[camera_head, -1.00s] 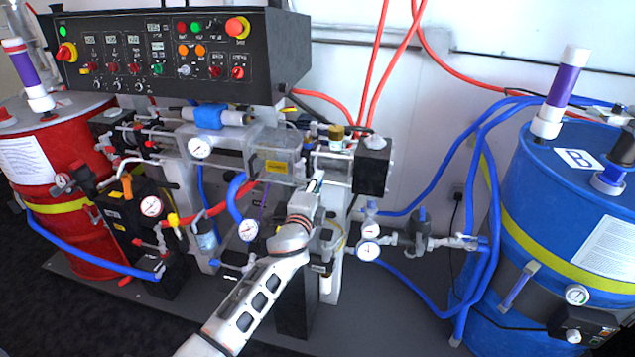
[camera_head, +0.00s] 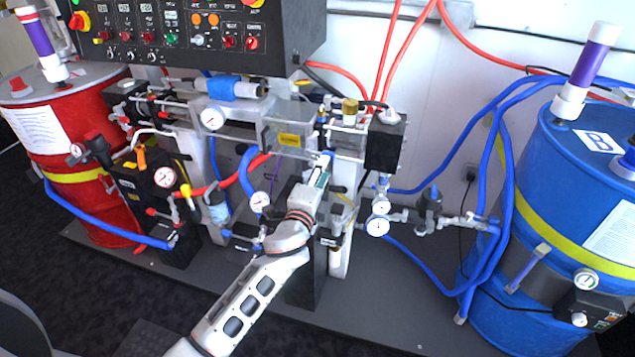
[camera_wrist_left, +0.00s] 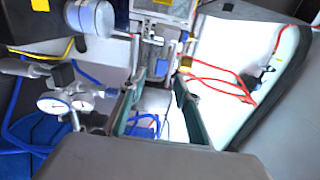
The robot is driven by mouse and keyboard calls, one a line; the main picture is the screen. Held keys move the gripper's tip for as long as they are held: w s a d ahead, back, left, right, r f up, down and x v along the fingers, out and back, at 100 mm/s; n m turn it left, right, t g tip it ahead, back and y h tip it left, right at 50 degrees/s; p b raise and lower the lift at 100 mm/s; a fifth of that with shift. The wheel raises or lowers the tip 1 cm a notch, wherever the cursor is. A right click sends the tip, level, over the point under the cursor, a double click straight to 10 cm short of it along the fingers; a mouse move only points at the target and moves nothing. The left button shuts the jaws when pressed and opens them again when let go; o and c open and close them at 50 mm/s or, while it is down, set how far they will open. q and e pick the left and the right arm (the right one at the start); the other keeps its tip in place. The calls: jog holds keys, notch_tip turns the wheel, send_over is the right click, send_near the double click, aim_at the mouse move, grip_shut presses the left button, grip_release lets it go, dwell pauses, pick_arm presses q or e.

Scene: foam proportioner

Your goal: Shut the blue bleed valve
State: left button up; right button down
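My left gripper (camera_head: 322,168) is in front of the machine's middle, below the clear-covered block (camera_head: 290,136). In the left wrist view its two fingers (camera_wrist_left: 158,88) stand apart with a gap between them. In the head view the gripper and machine parts largely hide this spot. I see no contact. My right gripper is not in view.
Two gauges (camera_head: 378,226) on a pipe stand right of my left arm. A blue drum (camera_head: 560,210) with blue hoses is at the right, a red drum (camera_head: 95,205) at the left. The control box (camera_head: 200,30) overhangs above. The grey base plate (camera_head: 400,300) is mostly clear in front.

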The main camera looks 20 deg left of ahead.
pick_arm(q)
jog(key=shift+s, duration=2.4)
jog(key=s+a+f+n+g+h, duration=0.1)
jog(key=s+f+n+g, duration=0.2)
jog(key=s+f+n, duration=0.4)
jog(key=s+a+f+n+g+h, duration=0.1)
jog(key=s+f+n+g, duration=0.3)
jog(key=s+f, duration=1.5)
jog(key=s+a+n, duration=0.1)
jog(key=s+n, duration=0.2)
jog(key=s, duration=0.2)
jog(key=shift+s+a, duration=0.15)
